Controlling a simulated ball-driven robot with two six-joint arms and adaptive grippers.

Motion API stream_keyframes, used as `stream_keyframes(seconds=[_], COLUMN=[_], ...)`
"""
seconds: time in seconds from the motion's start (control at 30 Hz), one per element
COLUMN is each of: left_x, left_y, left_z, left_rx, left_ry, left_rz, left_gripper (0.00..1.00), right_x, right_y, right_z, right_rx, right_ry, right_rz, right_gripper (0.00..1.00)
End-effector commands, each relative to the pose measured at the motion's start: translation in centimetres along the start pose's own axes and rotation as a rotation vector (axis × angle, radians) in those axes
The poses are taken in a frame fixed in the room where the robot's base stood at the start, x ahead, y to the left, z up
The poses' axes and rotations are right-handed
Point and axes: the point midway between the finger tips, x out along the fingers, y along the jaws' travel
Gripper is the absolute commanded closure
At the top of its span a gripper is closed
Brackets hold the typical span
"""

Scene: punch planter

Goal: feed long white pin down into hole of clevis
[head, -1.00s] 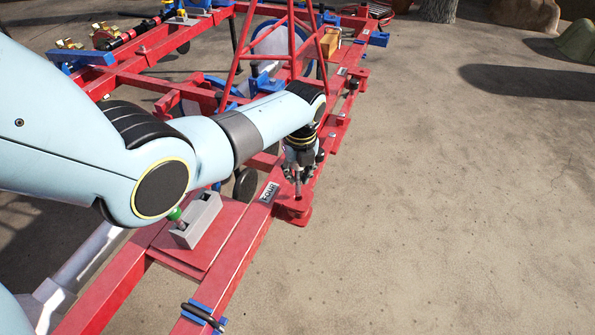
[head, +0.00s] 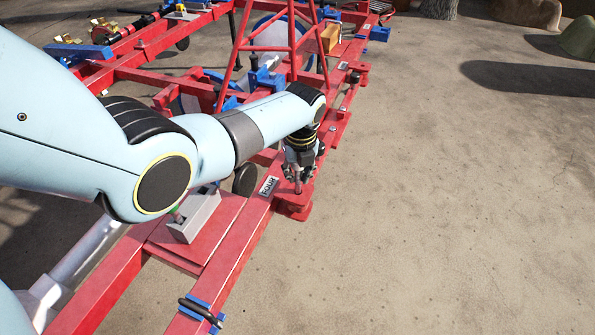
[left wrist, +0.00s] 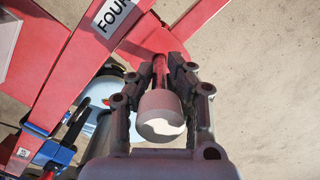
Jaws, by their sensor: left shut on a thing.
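My left gripper (head: 299,176) is shut on the long pin and holds it over the red clevis (head: 294,208) beside the FOUR label. In the left wrist view, the pin's broad pale head (left wrist: 160,116) is nearest the camera, and its reddish-looking shaft runs between the fingertips (left wrist: 164,72) toward the red clevis plate (left wrist: 150,36). In the head view, a short bit of the pin (head: 298,187) shows below the fingers, close to the clevis top. The hole is hidden, so I cannot tell whether the tip is in it. My right gripper is not in view.
The FOUR label (head: 269,186) lies on the red frame beam. A grey holder block (head: 194,218) stands on a red plate to the left. A red upright frame (head: 290,40) rises behind my gripper. Bare ground (head: 450,210) is open to the right.

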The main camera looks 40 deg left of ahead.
Motion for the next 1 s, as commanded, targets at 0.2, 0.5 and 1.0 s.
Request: stream_keyframes(seconds=[0.2, 0.5, 1.0], left_x=[0.6, 1.4, 2.6], left_y=[0.0, 0.0, 0.0], left_z=[-0.1, -0.2, -0.3], left_rx=[0.000, 0.000, 0.000], left_ry=[0.000, 0.000, 0.000], left_rz=[-0.001, 0.000, 0.000], left_gripper=[1.00, 1.00, 1.00], right_x=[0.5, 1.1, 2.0], right_y=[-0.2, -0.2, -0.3], right_z=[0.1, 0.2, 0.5], right_rx=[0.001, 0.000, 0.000], right_ry=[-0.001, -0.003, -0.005], right_rz=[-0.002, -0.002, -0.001], right_gripper=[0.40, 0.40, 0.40])
